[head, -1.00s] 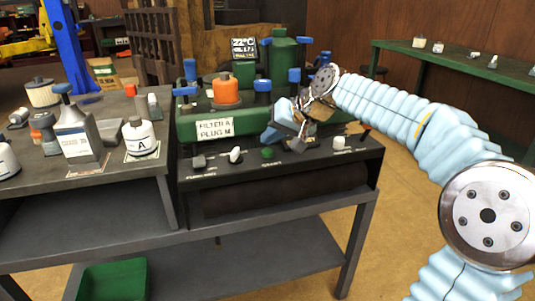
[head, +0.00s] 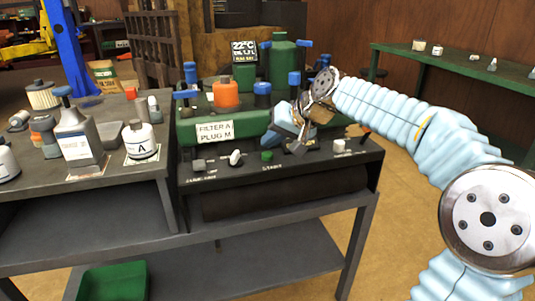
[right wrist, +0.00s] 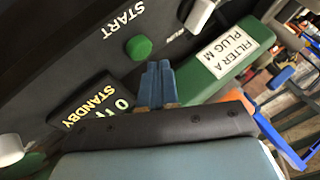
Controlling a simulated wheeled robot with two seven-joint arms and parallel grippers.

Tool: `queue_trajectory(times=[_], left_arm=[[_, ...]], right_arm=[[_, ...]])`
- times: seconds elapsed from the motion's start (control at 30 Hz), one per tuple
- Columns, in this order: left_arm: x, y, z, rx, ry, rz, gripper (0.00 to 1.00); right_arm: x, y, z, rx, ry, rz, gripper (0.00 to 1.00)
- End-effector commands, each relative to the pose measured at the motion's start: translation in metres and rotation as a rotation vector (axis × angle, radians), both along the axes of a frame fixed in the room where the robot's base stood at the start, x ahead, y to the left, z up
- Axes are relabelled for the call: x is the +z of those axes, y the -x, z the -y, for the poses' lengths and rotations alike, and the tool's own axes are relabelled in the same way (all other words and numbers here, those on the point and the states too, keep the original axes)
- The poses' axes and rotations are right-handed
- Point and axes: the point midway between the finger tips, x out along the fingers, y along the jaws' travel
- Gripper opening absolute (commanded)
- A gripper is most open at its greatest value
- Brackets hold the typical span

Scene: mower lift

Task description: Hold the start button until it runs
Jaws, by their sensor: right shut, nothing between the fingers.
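The green start button (head: 267,155) is on the dark front panel of the green machine (head: 225,130). In the right wrist view the button (right wrist: 139,47) sits beside the word START. My right gripper (head: 275,135) is just above and behind the button in the head view. In the right wrist view its blue fingers (right wrist: 158,66) are shut and empty, with their tips near the button but visibly apart from it. A small display (right wrist: 92,105) beside it reads STANDBY. My left gripper is not in view.
Light toggle knobs (head: 236,158) (head: 339,146) stand on the panel on both sides of the button. A sign (head: 215,131) reads FILTER A, PLUG M. An orange cap (head: 225,95) and blue-topped fittings stand behind. Bottles (head: 78,140) crowd the left bench.

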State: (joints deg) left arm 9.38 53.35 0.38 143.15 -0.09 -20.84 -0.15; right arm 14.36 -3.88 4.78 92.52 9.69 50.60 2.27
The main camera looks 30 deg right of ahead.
Motion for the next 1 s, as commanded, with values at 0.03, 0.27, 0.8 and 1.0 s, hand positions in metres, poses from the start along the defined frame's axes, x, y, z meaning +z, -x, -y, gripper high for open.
queue_trajectory(times=[0.03,0.27,0.8,1.0], left_arm=[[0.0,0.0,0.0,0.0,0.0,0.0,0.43],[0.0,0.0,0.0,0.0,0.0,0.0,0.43],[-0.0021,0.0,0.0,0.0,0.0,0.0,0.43],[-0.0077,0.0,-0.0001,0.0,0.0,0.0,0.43]], right_arm=[[0.0,0.0,0.0,0.0,0.0,0.0,0.0],[0.0,0.0,0.0,0.0,0.0,0.0,0.0],[-0.0025,0.0,-0.0001,0.0,0.0,0.0,0.0],[-0.009,0.0001,-0.0001,0.0,0.0,0.0,0.0]])
